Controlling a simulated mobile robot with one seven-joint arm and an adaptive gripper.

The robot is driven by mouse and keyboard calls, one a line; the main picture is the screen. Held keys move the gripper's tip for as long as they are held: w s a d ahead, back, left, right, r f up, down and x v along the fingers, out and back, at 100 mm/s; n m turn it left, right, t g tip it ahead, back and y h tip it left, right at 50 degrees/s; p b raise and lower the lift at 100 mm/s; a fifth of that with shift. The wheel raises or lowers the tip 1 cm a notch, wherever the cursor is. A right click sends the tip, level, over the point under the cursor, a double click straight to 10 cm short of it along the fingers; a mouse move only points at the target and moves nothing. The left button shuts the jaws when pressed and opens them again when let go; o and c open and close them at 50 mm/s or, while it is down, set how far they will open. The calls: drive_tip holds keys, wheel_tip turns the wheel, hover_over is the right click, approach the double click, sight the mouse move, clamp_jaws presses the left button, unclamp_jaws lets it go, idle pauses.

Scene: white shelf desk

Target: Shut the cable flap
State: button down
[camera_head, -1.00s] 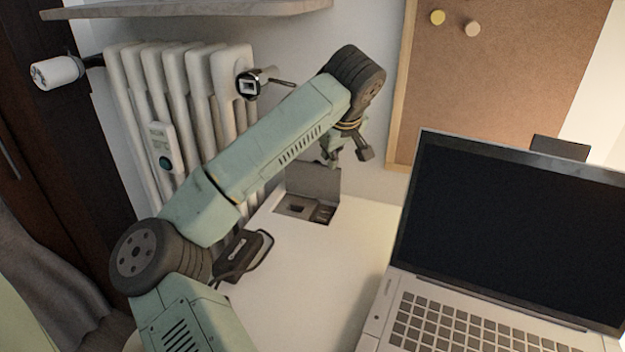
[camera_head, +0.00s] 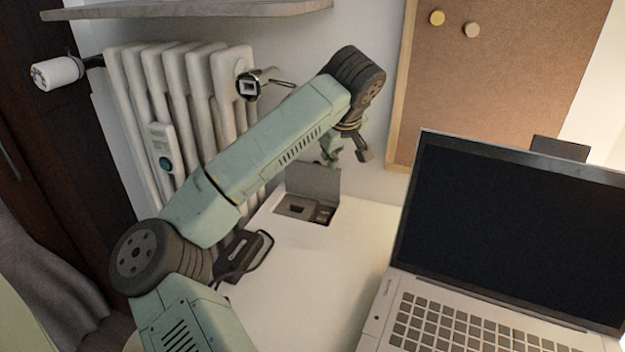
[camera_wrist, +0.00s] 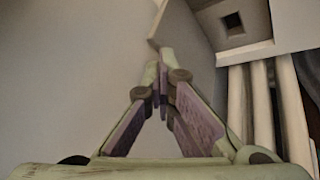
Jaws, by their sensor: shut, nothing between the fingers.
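The cable flap (camera_head: 313,181) is a grey panel standing open, roughly upright, at the rear edge of the cable opening (camera_head: 294,209) in the white desk. In the wrist view the flap (camera_wrist: 184,32) shows as a tan-grey panel just beyond the fingertips, with the dark square recess of the opening (camera_wrist: 233,22) to its right. My gripper (camera_head: 346,162) is above and behind the flap's top right corner, near the wall. In the wrist view my gripper (camera_wrist: 164,72) has its fingertips together, empty, close to the flap's edge. I cannot tell whether they touch it.
An open laptop (camera_head: 500,235) takes up the right of the desk (camera_head: 310,275). A dark device with a cable (camera_head: 245,250) lies at the left edge, near my arm. A radiator (camera_head: 185,80) stands left, and a cork board (camera_head: 500,90) hangs behind.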

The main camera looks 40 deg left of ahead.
drive_tip(key=shift+s+d+f, duration=0.15)
drive_tip(key=shift+f, duration=0.2)
drive_tip(key=shift+s+d+f+b, duration=0.25)
drive_tip(key=shift+s+f+b, duration=0.1)
drive_tip(key=shift+s+b, duration=0.4)
drive_tip(key=shift+s+d+f+b, duration=0.25)
drive_tip(key=shift+s+b, duration=0.3)
drive_tip(key=shift+s, duration=0.3)
drive_tip(key=shift+s+d+f+b, duration=0.2)
drive_tip(key=shift+s+f+b, duration=0.2)
drive_tip(key=shift+s+b, duration=0.35)
drive_tip(key=shift+s+f, duration=0.2)
drive_tip(key=shift+s, duration=0.35)
wheel_tip(320, 180, up, 7)
drive_tip(key=p, duration=0.4)
drive_tip(key=shift+r, duration=0.15)
drive_tip(key=shift+r, duration=0.1)
drive_tip(key=v, duration=1.2)
